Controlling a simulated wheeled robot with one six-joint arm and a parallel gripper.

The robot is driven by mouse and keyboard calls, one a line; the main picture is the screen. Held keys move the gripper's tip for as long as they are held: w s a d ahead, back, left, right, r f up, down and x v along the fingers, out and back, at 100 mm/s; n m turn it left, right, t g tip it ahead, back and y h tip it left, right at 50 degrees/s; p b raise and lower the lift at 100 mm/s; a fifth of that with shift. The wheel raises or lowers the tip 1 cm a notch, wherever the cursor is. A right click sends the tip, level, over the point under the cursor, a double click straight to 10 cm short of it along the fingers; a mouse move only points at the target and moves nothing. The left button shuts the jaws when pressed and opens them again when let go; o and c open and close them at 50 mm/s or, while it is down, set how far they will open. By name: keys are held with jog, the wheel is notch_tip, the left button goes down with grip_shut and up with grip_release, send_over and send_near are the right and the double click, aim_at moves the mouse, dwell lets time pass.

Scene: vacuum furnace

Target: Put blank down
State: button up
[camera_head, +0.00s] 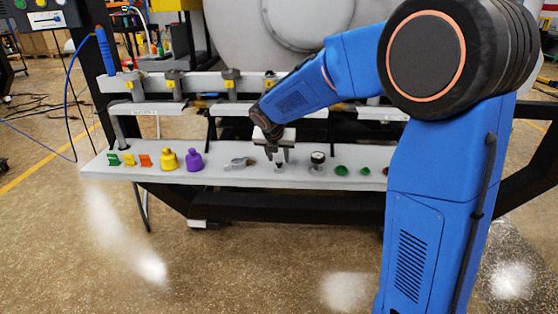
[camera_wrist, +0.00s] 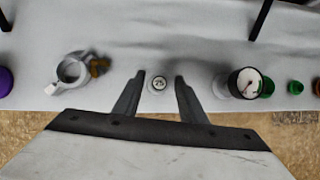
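The blank appears to be the small pale disc with a dark-ringed, numbered top (camera_wrist: 159,83). It shows in the wrist view between my two fingertips, on the white shelf (camera_wrist: 210,40). In the head view it is a small dark-topped piece (camera_head: 279,166) on the shelf (camera_head: 225,177), just below my gripper (camera_head: 278,155). My gripper (camera_wrist: 160,82) is open, with a clear gap between the blank and each finger. The fingers point down at the shelf and hold nothing.
A round gauge (camera_head: 317,158) stands close on the right, with green caps (camera_head: 341,170) beyond it. A metal clamp (camera_head: 238,163) lies to the left, then purple (camera_head: 194,160) and yellow (camera_head: 168,160) pieces. A rail with valves (camera_head: 230,82) runs behind, above the shelf.

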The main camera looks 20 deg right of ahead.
jog(key=v, duration=0.9)
jog(key=s+d+r+m, duration=0.2)
jog(key=s+d+m, duration=0.3)
jog(key=s+m, duration=0.45)
jog(key=s+d+f+m+y, duration=0.1)
jog(key=s+d+f+m, duration=0.1)
jog(key=s+m, duration=0.9)
jog(key=s+d+f+m+y, duration=0.1)
jog(key=s+f+m, duration=0.3)
jog(key=s+m, duration=0.6)
jog(key=s+d, duration=0.1)
jog(key=s, duration=0.7)
jog(key=shift+d+f+m+g+y, duration=0.2)
jog(key=shift+f+m+g+y, duration=0.05)
jog(key=shift+m+g+y, duration=0.1)
